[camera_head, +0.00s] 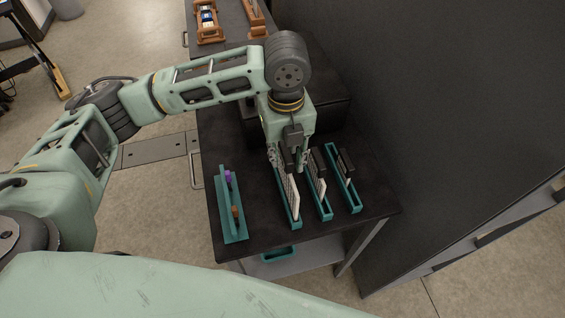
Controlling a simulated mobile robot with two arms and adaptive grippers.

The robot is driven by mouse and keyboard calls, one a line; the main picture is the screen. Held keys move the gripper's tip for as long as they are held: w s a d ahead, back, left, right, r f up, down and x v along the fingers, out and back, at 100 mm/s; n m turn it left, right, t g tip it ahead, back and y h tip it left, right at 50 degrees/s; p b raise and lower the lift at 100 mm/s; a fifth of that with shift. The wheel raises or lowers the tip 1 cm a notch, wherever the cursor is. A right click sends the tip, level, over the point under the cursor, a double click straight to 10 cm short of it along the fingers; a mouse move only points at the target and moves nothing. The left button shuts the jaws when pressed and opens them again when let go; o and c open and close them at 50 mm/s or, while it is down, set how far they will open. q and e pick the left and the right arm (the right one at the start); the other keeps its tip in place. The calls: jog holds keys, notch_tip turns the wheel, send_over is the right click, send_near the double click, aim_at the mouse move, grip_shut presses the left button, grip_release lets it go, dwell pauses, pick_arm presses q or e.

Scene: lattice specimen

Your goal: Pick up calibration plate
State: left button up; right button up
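My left gripper (287,164) points down from above over the dark table, at the back end of the nearest of several teal holders. A pale plate with a dotted or lattice face (291,195) stands on edge in the left slotted teal holder (297,222), just below and in front of the fingers. A second pale plate (320,187) stands in the middle slotted holder (327,214). A dark plate stands in the right holder (356,207). I cannot tell which is the calibration plate, or whether the fingers touch a plate. My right gripper is out of view.
A teal tray (238,235) with small purple and orange items lies at the table's left. A black box (329,112) stands behind my gripper. Wooden racks (208,22) are at the far end. A tall dark panel (440,130) closes off the right side.

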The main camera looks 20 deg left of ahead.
pick_arm(q)
jog(key=f, duration=0.2)
jog(key=f+p, duration=0.1)
jog(key=f, duration=0.2)
jog(key=f+p, duration=0.1)
jog(key=f, duration=0.1)
jog(key=shift+s+d+f, duration=0.2)
jog(key=shift+s, duration=0.1)
grip_shut()
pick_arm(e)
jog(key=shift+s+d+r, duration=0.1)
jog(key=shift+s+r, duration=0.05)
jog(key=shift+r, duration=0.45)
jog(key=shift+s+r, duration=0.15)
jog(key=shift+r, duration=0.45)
pick_arm(q)
jog(key=shift+r, duration=0.1)
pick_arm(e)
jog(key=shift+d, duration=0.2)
